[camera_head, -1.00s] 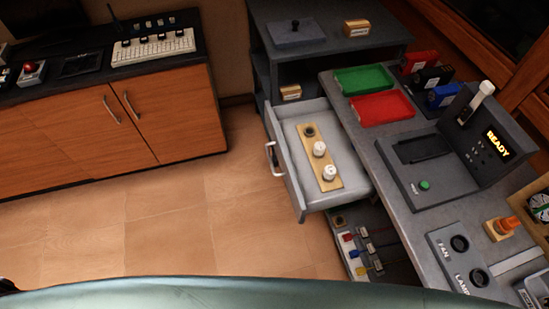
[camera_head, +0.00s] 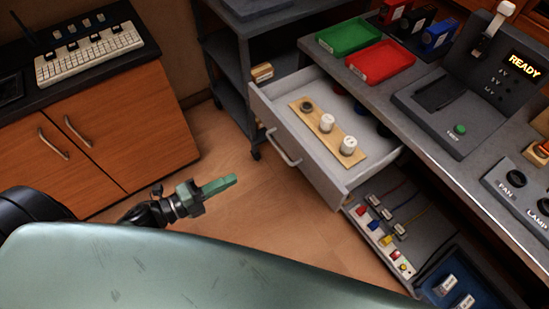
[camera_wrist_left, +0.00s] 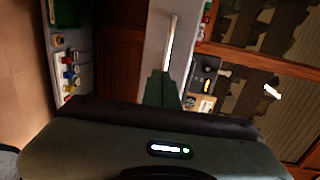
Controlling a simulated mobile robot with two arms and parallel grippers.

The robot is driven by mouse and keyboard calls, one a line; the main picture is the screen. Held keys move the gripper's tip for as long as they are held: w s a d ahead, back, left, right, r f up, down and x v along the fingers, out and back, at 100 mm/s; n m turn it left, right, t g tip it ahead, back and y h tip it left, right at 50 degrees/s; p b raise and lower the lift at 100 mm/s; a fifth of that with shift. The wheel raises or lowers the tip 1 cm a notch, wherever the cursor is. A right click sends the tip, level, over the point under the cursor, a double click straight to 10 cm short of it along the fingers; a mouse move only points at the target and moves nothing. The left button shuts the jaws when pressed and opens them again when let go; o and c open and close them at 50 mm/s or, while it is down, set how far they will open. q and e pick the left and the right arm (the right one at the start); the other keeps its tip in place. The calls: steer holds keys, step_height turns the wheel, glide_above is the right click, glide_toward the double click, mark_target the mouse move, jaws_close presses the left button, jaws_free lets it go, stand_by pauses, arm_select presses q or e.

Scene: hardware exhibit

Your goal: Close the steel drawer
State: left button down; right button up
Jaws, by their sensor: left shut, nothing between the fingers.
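The steel drawer (camera_head: 262,108) is pulled out from under the grey workbench, with a silver bar handle (camera_head: 283,147) on its front. A wooden strip (camera_head: 311,118) with two white knobs and a dark ring lies inside it. My left gripper (camera_head: 232,181) is shut and empty, left of and nearer than the handle, apart from it. In the left wrist view the shut fingers (camera_wrist_left: 162,88) point toward the drawer front and its handle (camera_wrist_left: 170,45). My right gripper is not in view.
Below the drawer is an open shelf with a panel of coloured plugs (camera_head: 382,235) and a blue bin (camera_head: 460,288). Green (camera_head: 350,36) and red (camera_head: 380,62) trays sit on the bench. A wooden cabinet (camera_head: 90,140) stands left. Floor (camera_head: 210,140) between is clear.

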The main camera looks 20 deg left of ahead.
arm_select(q)
steer(key=r+b+x, duration=0.1)
steer(key=x, duration=1.2)
steer(key=shift+w+d, duration=0.15)
steer(key=shift+w, duration=0.25)
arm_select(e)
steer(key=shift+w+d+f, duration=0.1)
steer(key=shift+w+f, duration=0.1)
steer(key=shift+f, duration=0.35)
arm_select(q)
steer(key=shift+r, duration=0.1)
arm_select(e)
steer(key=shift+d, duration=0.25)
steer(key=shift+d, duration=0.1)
